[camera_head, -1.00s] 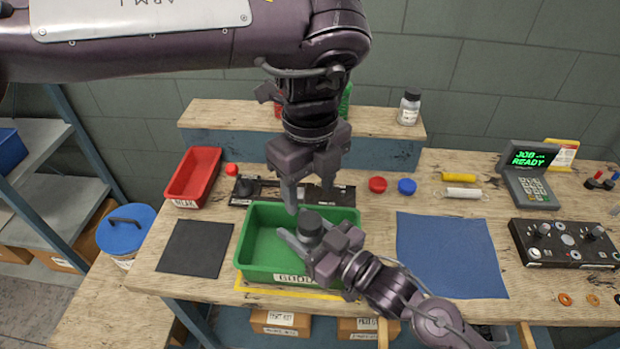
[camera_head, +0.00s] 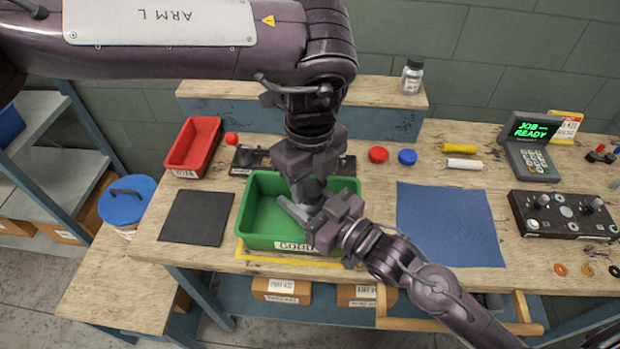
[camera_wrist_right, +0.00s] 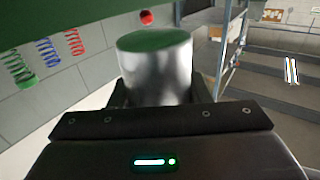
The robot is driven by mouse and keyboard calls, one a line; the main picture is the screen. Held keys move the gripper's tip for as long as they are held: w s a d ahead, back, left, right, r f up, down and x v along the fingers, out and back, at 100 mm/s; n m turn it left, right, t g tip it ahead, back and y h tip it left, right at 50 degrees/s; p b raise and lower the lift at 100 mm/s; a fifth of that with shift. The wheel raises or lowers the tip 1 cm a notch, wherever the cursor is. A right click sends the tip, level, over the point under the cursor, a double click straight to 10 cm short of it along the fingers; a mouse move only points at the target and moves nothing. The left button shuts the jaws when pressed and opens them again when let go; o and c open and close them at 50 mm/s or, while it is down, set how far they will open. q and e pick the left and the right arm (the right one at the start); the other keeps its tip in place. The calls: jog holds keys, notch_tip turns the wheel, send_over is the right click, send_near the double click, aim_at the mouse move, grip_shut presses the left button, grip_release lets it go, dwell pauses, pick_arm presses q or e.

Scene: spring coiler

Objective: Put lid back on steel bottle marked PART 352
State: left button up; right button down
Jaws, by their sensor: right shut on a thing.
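My right gripper (camera_head: 318,222) is over the green bin (camera_head: 262,243), shut on a plain steel cylinder (camera_wrist_right: 157,72). The cylinder's end looks green in the right wrist view, and no marking shows on it. I cannot tell whether it is the bottle or its lid. My left gripper (camera_head: 308,190) points down from above, its fingers at the cylinder (camera_head: 314,188). Whether they touch or grip it is hidden. A grey bottle (camera_head: 411,79) with a dark cap and white label stands on the back shelf. Its label is too small to read.
A red bin (camera_head: 193,147) and black mat (camera_head: 196,217) lie left. Red (camera_head: 378,154) and blue (camera_head: 407,157) caps sit behind the blue mat (camera_head: 448,224). A control box (camera_head: 566,228) stands right. The blue mat is clear.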

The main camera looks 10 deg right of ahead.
pick_arm(q)
jog(key=c, duration=0.4)
jog(key=o, duration=1.1)
notch_tip(320, 180, up, 12)
